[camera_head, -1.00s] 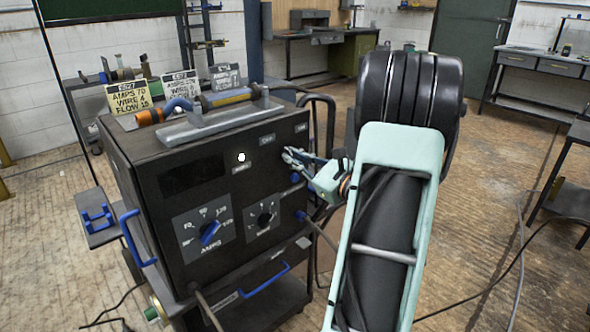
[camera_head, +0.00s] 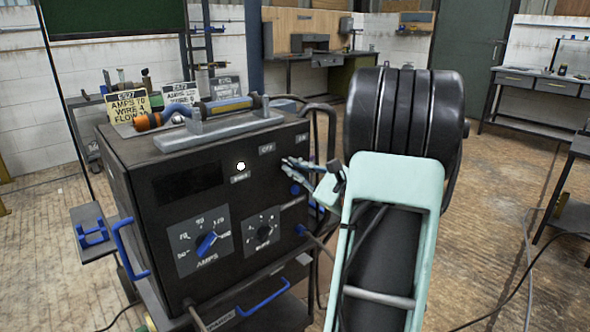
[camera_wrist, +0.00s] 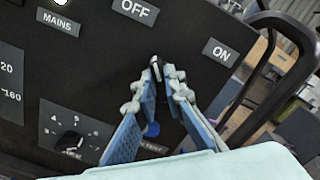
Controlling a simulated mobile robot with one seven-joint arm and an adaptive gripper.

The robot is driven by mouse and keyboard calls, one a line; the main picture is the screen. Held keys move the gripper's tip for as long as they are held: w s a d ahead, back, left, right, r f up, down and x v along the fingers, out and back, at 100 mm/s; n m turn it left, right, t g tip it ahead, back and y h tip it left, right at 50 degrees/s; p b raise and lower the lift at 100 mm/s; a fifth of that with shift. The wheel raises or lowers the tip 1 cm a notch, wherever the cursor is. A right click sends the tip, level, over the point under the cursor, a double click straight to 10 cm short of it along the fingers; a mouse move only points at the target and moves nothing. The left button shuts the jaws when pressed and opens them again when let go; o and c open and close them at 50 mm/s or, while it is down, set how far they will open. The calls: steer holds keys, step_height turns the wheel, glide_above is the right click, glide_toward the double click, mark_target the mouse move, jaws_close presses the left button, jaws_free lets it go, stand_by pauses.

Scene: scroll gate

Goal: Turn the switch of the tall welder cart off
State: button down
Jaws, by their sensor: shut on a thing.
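The tall welder cart (camera_head: 140,165) is a dark box with a front panel facing me. Its switch (camera_wrist: 155,67) is a small pale metal lever, partly hidden by my fingertips. An OFF label (camera_wrist: 135,11) sits up and left of the lever in the wrist view, and an ON label (camera_wrist: 220,53) sits to its right. My gripper (camera_head: 286,164) is at the panel's upper right. In the wrist view my gripper (camera_wrist: 160,72) has its blue-grey fingers closed around the lever. I cannot tell clearly which way the lever leans.
A white MAINS lamp (camera_head: 240,167) is left of the switch. An AMPS knob (camera_head: 206,243) and a smaller knob (camera_head: 263,232) are below. A black side handle (camera_wrist: 285,55) rises right of the panel.

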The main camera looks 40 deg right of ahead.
steer(key=c, duration=2)
jaws_free()
steer(key=shift+s, duration=0.1)
steer(key=s, duration=0.8)
steer(key=s+d, duration=0.1)
steer(key=s, duration=0.3)
steer(key=shift+w, duration=0.1)
